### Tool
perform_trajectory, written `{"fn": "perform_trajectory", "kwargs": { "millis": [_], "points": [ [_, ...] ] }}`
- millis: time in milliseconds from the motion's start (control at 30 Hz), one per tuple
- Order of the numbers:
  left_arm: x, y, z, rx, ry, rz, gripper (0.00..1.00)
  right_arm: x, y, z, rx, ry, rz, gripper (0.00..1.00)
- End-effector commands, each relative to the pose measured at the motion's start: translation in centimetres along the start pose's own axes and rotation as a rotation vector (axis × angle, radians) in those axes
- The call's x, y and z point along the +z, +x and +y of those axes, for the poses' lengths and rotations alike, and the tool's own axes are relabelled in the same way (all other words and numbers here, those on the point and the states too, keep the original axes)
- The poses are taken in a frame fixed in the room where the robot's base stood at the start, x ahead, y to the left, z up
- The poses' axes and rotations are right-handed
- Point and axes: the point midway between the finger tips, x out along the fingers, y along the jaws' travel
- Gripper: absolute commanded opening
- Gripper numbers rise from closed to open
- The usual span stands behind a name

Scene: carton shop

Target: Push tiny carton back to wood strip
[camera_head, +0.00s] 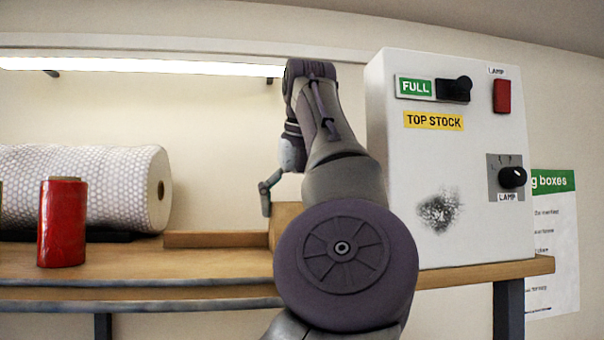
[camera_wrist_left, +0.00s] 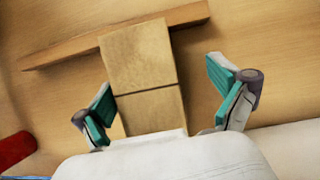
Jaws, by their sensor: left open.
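The tiny carton (camera_wrist_left: 138,58) is a plain brown box with a dark seam across it. In the left wrist view it stands between the spread fingers of my left gripper (camera_wrist_left: 160,86), which is open with teal pads. The left finger is close beside the carton and the right finger is clearly apart from it. The wood strip (camera_wrist_left: 65,50) runs behind the carton, which hides part of it; I cannot tell if they touch. In the head view the carton (camera_head: 285,217) is partly hidden by my left arm, at the right end of the visible strip (camera_head: 215,239). My gripper (camera_head: 268,192) shows only partly there.
A red wrap roll (camera_head: 62,222) and a large bubble-wrap roll (camera_head: 95,188) are on the wooden shelf (camera_head: 130,262) at the left. A white control box (camera_head: 455,160) with switches stands close to the right of my arm. The shelf's front left is fairly clear.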

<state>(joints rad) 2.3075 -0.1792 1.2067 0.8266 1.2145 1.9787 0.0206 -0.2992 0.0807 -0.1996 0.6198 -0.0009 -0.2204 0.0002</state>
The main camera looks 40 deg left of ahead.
Motion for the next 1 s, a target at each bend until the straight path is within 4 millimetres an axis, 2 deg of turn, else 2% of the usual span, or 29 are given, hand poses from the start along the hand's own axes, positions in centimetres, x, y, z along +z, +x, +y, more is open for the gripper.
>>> {"fn": "perform_trajectory", "kwargs": {
  "millis": [267, 500, 1000],
  "points": [
    [-1.4, -4.7, 0.4, -0.007, -0.002, -0.009, 0.97, 0.0, 0.0, -0.1, -0.001, 0.000, 0.000, 0.40],
    [-2.3, -7.4, 0.4, -0.010, -0.001, -0.018, 0.97, 0.1, 0.0, -0.1, -0.001, 0.001, 0.000, 0.40],
    [-3.0, -9.4, 0.4, -0.007, -0.002, -0.024, 0.97, 0.0, -0.1, -0.1, -0.001, 0.001, 0.000, 0.40]
  ]
}}
